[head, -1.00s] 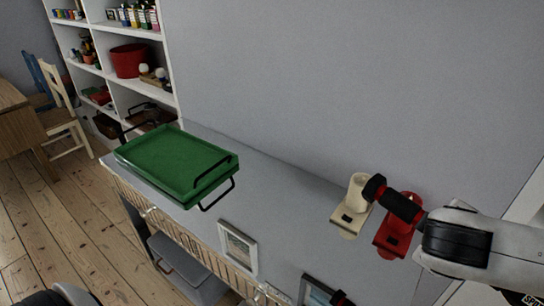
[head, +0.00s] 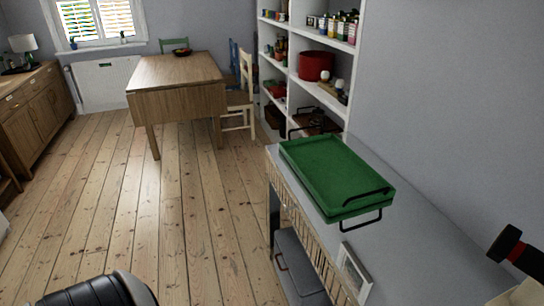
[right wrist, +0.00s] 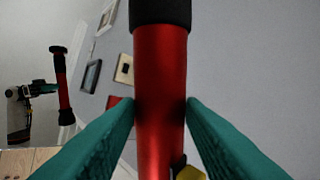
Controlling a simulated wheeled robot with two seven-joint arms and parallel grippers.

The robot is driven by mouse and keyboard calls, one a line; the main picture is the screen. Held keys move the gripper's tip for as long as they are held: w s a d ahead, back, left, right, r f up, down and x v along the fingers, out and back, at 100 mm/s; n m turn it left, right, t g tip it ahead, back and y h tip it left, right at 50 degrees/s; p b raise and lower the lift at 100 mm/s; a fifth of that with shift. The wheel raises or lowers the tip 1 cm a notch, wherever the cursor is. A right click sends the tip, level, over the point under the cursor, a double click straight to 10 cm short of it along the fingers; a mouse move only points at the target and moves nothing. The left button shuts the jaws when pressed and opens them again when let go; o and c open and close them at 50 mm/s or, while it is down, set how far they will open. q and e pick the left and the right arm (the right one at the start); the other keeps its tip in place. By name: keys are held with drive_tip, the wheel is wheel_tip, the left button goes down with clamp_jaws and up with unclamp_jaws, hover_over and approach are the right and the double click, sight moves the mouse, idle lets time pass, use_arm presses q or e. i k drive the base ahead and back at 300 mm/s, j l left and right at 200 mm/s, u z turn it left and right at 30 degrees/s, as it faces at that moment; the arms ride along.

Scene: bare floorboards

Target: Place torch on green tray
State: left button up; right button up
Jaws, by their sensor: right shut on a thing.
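The torch, red with black parts, shows at the right edge of the head view (head: 517,252). It also fills the middle of the right wrist view (right wrist: 160,75). My right gripper (right wrist: 160,108) is shut on its red body, one teal finger on each side. The green tray (head: 335,170) lies on top of the grey cabinet in the head view. Its inside is empty, and it has black handles. The torch is well to the right of the tray, apart from it. My left gripper is not in view.
The grey cabinet top (head: 415,240) is clear between tray and torch. A cream object (head: 522,293) is cut off at the lower right. A picture frame (head: 354,272) is at the cabinet's front. White shelves (head: 352,62) stand behind the tray. Open floorboards (head: 150,220) lie left.

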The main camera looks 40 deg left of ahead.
sight(328, 165)
drive_tip(key=i+j+u, duration=0.3)
drive_tip(key=j+u, duration=0.15)
drive_tip(key=i+j+u, duration=0.85)
drive_tip(key=i, duration=0.25)
